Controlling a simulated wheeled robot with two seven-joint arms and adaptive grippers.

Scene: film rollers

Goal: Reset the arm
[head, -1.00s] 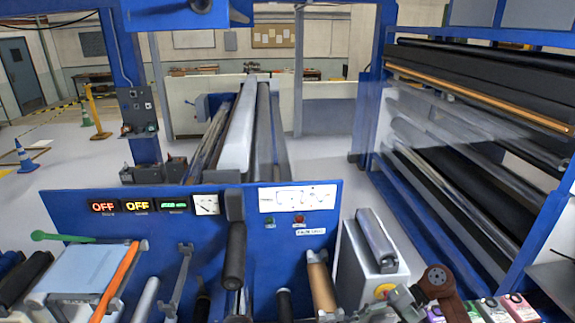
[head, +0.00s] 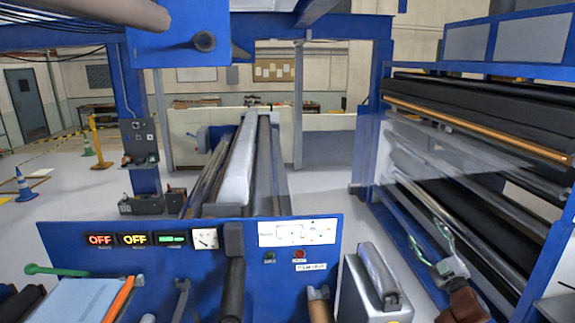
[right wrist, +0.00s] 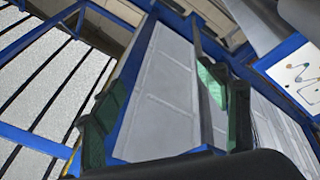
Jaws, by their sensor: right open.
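My right gripper (head: 441,243) is at the lower right of the head view, in front of the film rollers (head: 460,215) on the blue rack. Its two fingers are spread, and nothing is between them. In the right wrist view the gripper (right wrist: 160,105) shows its green finger pads wide apart, with pale grey panels behind. I cannot tell whether the gripper touches anything. My left gripper is not in view.
A blue control panel (head: 120,262) with lit displays stands in front. A grey cabinet with a roller on top (head: 372,285) is right of it. The large blue rack (head: 550,240) is close to my right arm. Grey floor (head: 330,195) lies behind.

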